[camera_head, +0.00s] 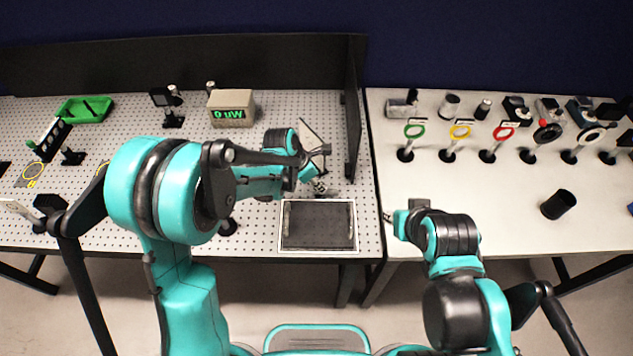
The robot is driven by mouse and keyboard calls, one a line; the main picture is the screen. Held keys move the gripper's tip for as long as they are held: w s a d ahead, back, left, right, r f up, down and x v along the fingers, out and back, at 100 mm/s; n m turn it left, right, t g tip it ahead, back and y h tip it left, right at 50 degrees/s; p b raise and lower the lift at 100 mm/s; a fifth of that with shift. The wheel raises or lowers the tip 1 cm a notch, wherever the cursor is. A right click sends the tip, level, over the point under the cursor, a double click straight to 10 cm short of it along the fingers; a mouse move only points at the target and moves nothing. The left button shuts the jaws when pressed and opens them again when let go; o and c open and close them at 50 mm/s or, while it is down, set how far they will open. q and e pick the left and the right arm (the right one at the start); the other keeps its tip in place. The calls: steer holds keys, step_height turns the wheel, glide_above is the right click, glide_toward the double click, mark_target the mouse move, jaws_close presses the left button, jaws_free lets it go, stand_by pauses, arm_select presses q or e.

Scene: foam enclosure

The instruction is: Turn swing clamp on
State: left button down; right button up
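My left arm reaches over the perforated board from the left. Its gripper (318,163) is near the black side panel, above a small metallic fitting (320,187) that may be the swing clamp. The fitting is small and partly hidden by my arm, so its position, on or off, cannot be made out. I cannot tell whether the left gripper touches it or how far its fingers are apart. My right gripper (388,216) is over the front left edge of the white table, away from the fitting. Its fingers are too small to read.
A dark panel with a light frame (318,225) lies at the board's front edge. Black walls (353,120) close the back and right side. A power meter box (231,107) and green tray (85,109) stand behind. Several optics and a black cup (558,204) occupy the white table (470,205).

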arm_select(q)
steer(key=shift+m, duration=0.4)
steer(key=shift+m+g+b, duration=0.4)
steer(key=shift+m, duration=0.2)
steer(key=m, duration=0.1)
steer(key=m+g+b, duration=0.1)
steer(key=m, duration=0.1)
steer(key=shift+w+a+f+h, duration=0.1)
steer(key=shift+w+h, duration=0.1)
steer(key=shift+h, duration=0.2)
steer(key=m+g, duration=0.1)
steer(key=m, duration=0.2)
steer(key=m+g+b, duration=0.1)
steer(key=m, duration=0.2)
steer(key=shift+w+y, duration=0.1)
steer(key=shift+y, duration=0.2)
steer(key=c, duration=1.2)
jaws_free()
